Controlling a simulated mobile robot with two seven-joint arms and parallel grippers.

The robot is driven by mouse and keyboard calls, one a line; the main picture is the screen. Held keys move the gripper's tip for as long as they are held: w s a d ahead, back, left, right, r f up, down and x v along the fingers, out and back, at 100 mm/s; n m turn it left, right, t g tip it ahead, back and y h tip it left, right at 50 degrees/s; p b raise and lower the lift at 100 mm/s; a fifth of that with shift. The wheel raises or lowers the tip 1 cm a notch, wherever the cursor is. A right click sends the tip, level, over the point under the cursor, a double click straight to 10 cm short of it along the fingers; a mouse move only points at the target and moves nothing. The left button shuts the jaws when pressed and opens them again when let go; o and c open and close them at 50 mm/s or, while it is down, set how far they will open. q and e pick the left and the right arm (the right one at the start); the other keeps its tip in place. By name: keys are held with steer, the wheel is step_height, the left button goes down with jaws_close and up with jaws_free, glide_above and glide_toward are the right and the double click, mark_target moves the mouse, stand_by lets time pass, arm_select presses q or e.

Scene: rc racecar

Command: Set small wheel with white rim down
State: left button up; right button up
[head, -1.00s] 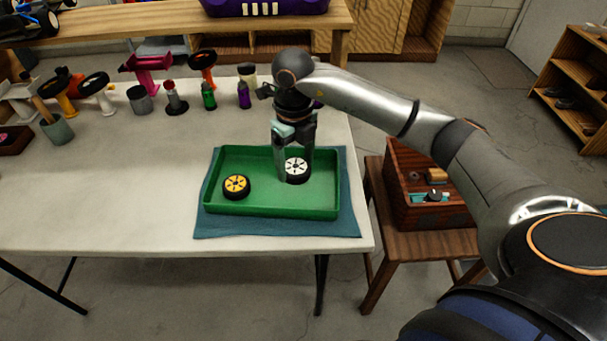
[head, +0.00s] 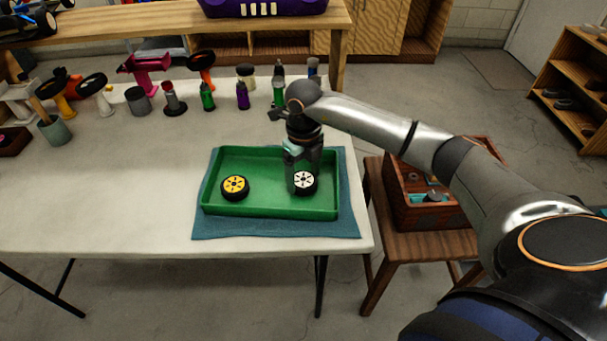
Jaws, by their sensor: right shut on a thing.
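The small wheel with the white rim (head: 305,182) is at the green tray (head: 270,209), in its right half. My right gripper (head: 304,178) points down and is shut on this wheel. The wheel looks low, near the tray floor; I cannot tell whether it touches it. A wheel with a yellow rim (head: 235,187) lies in the tray's left half. My left gripper is not in view.
The tray stands on a blue cloth (head: 215,229) near the front right of the white table (head: 120,190). Several bottles and stands line the table's back. A wooden box (head: 430,212) is on a stool at the right. The middle left of the table is clear.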

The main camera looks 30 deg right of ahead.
mark_target(304, 180)
steer(key=o, duration=1.2)
steer(key=shift+r, duration=0.55)
arm_select(q)
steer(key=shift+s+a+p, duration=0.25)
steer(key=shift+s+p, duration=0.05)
steer(key=shift+p, duration=0.3)
arm_select(e)
step_height(304, 180, up, 11)
steer(key=shift+r, duration=0.1)
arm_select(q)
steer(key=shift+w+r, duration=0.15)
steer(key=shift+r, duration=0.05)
